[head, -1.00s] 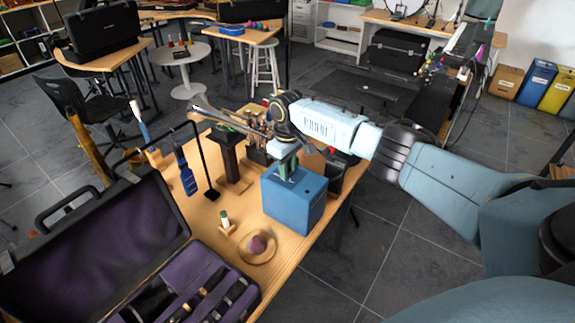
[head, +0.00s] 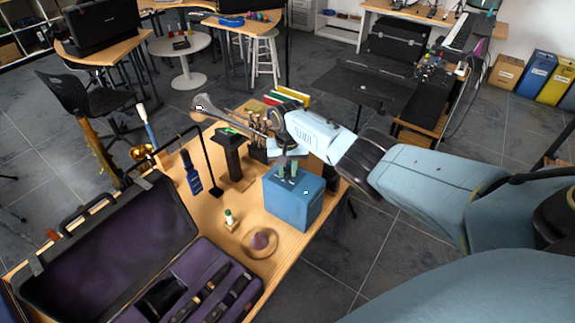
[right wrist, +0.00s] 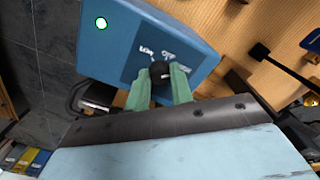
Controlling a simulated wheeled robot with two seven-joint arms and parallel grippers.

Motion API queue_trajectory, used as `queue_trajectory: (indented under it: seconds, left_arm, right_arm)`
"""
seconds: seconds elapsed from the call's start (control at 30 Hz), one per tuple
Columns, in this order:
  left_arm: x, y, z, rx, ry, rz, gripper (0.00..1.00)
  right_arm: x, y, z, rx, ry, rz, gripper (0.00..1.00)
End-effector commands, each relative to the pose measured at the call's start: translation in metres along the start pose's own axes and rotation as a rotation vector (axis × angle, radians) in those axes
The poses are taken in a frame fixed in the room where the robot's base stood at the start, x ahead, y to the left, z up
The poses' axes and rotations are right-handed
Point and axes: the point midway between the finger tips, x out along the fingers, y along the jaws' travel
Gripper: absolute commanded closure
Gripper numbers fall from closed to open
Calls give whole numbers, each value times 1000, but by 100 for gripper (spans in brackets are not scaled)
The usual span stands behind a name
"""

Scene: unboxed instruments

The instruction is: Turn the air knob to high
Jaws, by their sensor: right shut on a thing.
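The blue box (head: 293,208) stands near the right edge of the wooden table. In the right wrist view its blue face (right wrist: 115,45) carries white lettering, with LOW and OFF readable, and a third label partly hidden. The black air knob (right wrist: 159,70) is on this face, between the green fingers of my right gripper (right wrist: 159,82), which is shut on it. In the head view my right gripper (head: 288,166) reaches down to the box top and hides the knob. I cannot tell which label the knob points at. A small round pale-green light (right wrist: 101,23) shows on the box. My left gripper is out of view.
The table (head: 215,213) holds a black stand (head: 232,155), a round wooden dish (head: 274,250) and a small bottle (head: 229,217) nearby. An open black case (head: 110,250) with purple lining lies at the front left. Floor is clear right of the table.

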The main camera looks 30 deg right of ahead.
Motion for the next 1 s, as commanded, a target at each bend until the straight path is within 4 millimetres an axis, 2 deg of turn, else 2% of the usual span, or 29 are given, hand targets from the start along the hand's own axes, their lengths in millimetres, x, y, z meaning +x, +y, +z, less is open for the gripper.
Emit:
queue_trajectory:
  seconds: [0.4,0.93,0.97,1.0]
  left_arm:
    - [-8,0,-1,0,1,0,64]
    - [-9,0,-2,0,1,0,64]
    - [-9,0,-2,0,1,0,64]
    - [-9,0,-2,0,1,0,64]
  right_arm:
    - [-2,0,-1,177,4,-1,100]
    - [-2,0,-2,197,6,-2,100]
    - [-2,0,-2,197,6,-2,73]
    - [-2,0,-2,197,5,-2,68]
